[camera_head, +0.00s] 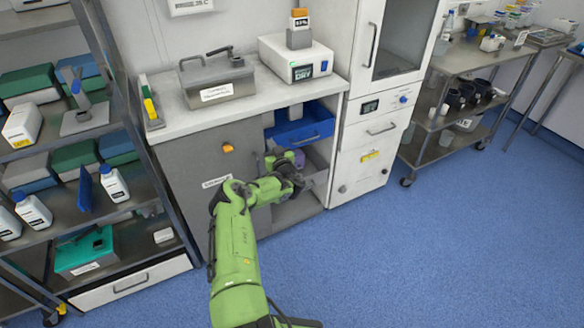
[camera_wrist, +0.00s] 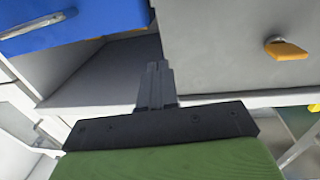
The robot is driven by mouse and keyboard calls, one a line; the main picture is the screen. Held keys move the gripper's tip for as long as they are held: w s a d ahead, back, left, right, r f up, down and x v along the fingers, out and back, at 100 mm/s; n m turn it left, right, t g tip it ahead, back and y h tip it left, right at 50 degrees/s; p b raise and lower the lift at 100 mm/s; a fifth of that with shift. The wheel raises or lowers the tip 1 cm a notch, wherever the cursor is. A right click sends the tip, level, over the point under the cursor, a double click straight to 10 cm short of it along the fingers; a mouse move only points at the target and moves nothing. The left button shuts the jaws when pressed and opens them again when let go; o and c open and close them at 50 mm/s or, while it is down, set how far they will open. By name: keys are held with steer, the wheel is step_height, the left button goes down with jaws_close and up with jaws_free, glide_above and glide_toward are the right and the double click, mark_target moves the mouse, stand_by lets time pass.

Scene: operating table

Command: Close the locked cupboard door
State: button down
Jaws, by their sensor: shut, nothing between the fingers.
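The grey cupboard door (camera_head: 190,160) covers the left part of the cabinet under the counter. It has an orange lock knob (camera_head: 228,148) and a white label. The compartment to its right is open. In the wrist view the grey door (camera_wrist: 230,45) is at upper right with its orange knob (camera_wrist: 287,49). My gripper (camera_wrist: 157,70) is shut and empty, its fingertips close to the door's edge beside the open compartment. I cannot tell whether they touch it. In the head view my gripper (camera_head: 290,170) is in front of the opening, its fingertips hard to make out.
A blue drawer (camera_head: 305,133) sits high in the open compartment, above a shelf. A steel box (camera_head: 217,80) and a white device (camera_head: 296,58) stand on the counter. A loaded rack (camera_head: 75,150) is at left, a white cabinet (camera_head: 368,150) at right. Blue floor is clear at right.

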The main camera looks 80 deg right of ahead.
steer(key=s+p+v, duration=0.1)
steer(key=p+v, duration=0.2)
steer(key=v, duration=0.6)
steer(key=shift+s, duration=0.15)
steer(key=shift+d, duration=0.15)
